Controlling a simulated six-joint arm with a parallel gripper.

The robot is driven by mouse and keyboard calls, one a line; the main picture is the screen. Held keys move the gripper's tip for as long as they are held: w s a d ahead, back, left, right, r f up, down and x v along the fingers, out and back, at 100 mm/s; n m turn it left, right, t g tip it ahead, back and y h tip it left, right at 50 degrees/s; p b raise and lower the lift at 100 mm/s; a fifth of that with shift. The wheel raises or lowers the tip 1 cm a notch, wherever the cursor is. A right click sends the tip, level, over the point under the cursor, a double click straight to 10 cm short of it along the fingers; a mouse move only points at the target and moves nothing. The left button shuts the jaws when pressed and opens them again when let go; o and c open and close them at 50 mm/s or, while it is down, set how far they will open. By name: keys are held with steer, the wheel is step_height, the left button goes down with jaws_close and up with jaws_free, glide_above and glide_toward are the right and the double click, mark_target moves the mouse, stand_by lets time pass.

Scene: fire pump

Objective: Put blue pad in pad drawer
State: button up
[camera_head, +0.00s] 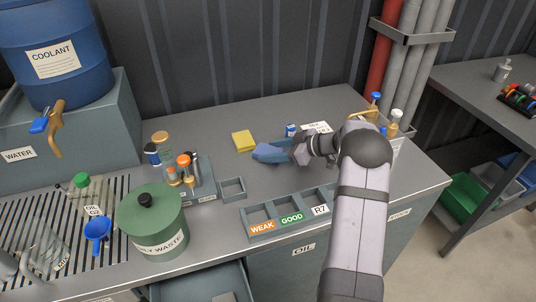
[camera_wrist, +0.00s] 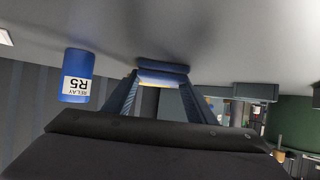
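The blue pad (camera_head: 267,153) lies on the bench in the head view, beside the yellow pad (camera_head: 244,141). My gripper (camera_head: 284,151) is low over the bench at the blue pad's right. In the wrist view, which is upside down, the blue pad (camera_wrist: 163,67) is between or just beyond the tips of my gripper (camera_wrist: 161,80). The fingers are apart, one on each side of it; whether they press on it is not clear. A drawer (camera_head: 205,285) stands open below the bench front; its label is not readable.
A blue relay marked R5 (camera_wrist: 77,75) stands close to the fingers. A three-slot tray (camera_head: 290,213), a small empty tray (camera_head: 232,189), a bottle rack (camera_head: 190,190) and a green waste can (camera_head: 153,222) stand nearer the bench front. Bare bench lies between the pads and trays.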

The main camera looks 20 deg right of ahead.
steer(key=shift+c, duration=0.9)
steer(key=shift+r, duration=0.1)
step_height(320, 180, up, 10)
step_height(320, 180, up, 7)
steer(key=p, duration=0.7)
glide_above(273, 152)
steer(key=s+d+f+b, duration=0.3)
steer(key=f+b, duration=0.4)
steer(key=shift+f+p, duration=0.4)
steer(key=shift+f, duration=4.55)
